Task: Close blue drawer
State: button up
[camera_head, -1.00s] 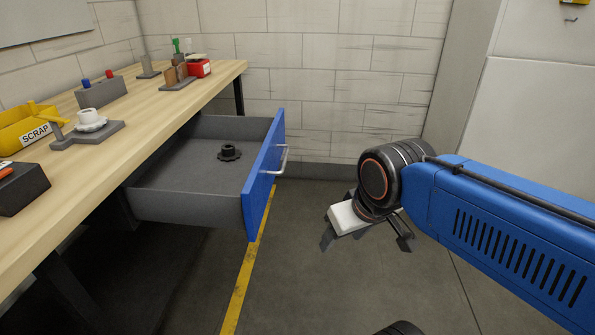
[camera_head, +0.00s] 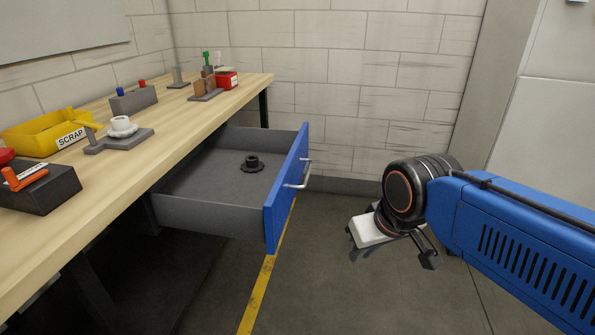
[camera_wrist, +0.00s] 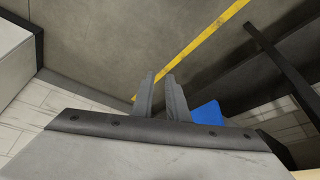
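The blue drawer (camera_head: 288,190) is pulled well out from under the workbench. Its blue front carries a silver bar handle (camera_head: 299,176), and its grey tray (camera_head: 205,216) holds a black toothed part (camera_head: 252,164). My gripper (camera_head: 392,258) hangs to the right of the drawer front, apart from it, over the floor. In the wrist view, my gripper's two fingers (camera_wrist: 161,88) have a narrow gap between them and hold nothing. A small blue patch, apparently the drawer front (camera_wrist: 207,112), shows just right of the fingers, partly hidden by the gripper body.
The wooden workbench (camera_head: 180,130) stands on the left. On it are a yellow SCRAP bin (camera_head: 45,132), a grey fixture with a white part (camera_head: 122,127) and other small items. A yellow floor line (camera_head: 258,295) runs below the drawer. A brick wall closes the back. Floor right of the drawer is clear.

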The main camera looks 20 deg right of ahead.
jog(key=shift+m+y, duration=0.5)
jog(key=shift+m, duration=0.1)
jog(key=w+r, duration=0.1)
jog(key=w, duration=0.2)
jog(key=w+r, duration=0.2)
jog(key=w, duration=0.1)
jog(key=w+r, duration=0.1)
jog(key=w, duration=0.2)
jog(key=shift+w+r, duration=0.25)
jog(key=shift+r, duration=0.05)
grip_shut()
jog(key=w+d+r+m+t+y, duration=0.15)
jog(key=w+d, duration=0.25)
jog(key=w, duration=0.6)
jog(key=w+d+r+m, duration=0.15)
jog(key=w+d, duration=0.35)
jog(key=w, duration=0.5)
jog(key=w+d+r+t, duration=0.15)
jog(key=w+d, duration=0.25)
jog(key=w, duration=0.7)
jog(key=g, duration=0.1)
send_near(305, 153)
jog(key=d+f, duration=0.3)
jog(key=f, duration=0.1)
jog(key=shift+m, duration=0.3)
jog(key=shift+w+a+f, duration=0.1)
jog(key=shift+w+a, duration=1.45)
jog(key=shift+w, duration=0.05)
jog(key=shift+a, duration=0.1)
